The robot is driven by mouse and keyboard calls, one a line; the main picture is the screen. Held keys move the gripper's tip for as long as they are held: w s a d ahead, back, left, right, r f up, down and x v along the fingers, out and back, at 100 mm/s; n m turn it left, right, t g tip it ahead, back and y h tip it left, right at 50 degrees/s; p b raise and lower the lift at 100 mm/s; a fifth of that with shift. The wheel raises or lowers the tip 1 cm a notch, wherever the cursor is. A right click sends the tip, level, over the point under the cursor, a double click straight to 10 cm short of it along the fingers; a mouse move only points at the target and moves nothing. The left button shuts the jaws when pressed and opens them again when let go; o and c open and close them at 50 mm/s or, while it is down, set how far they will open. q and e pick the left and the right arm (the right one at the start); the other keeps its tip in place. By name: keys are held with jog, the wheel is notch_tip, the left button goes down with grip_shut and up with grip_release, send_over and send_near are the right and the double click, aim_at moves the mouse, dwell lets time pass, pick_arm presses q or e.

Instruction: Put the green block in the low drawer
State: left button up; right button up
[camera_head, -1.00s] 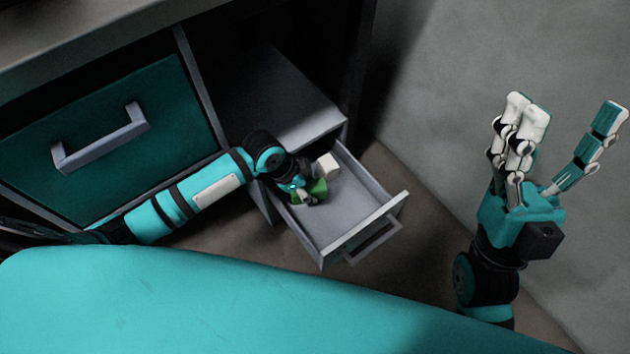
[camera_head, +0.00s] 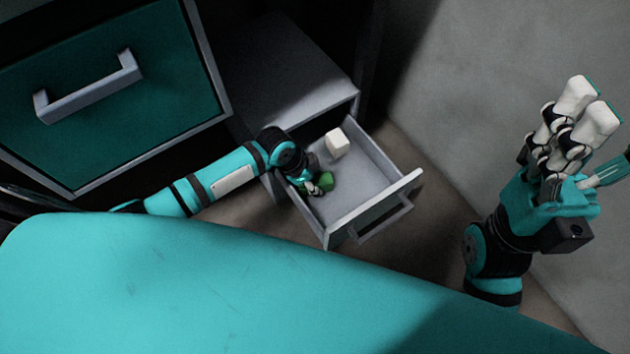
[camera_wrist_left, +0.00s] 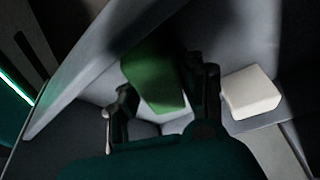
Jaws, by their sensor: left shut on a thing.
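The low drawer (camera_head: 372,190) is pulled open in the head view, with a pale grey inside and a handle on its front. My left gripper (camera_head: 317,186) reaches into the drawer's left side and is shut on the green block (camera_head: 325,180). In the left wrist view the green block (camera_wrist_left: 153,82) sits tilted between the two dark fingers. Whether the block touches the drawer floor cannot be told. My right gripper (camera_head: 592,130) is raised at the right, fingers apart and empty, well away from the drawer; its rightmost finger is cut off by the picture edge.
A white block (camera_head: 338,143) lies at the back of the drawer, and shows right of the fingers in the wrist view (camera_wrist_left: 250,92). A closed green drawer (camera_head: 100,110) with a grey handle is at upper left. The drawer's right half is clear. A grey wall stands at right.

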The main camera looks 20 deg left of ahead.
pick_arm(q)
jog(key=o, duration=1.2)
jog(key=shift+f, duration=0.1)
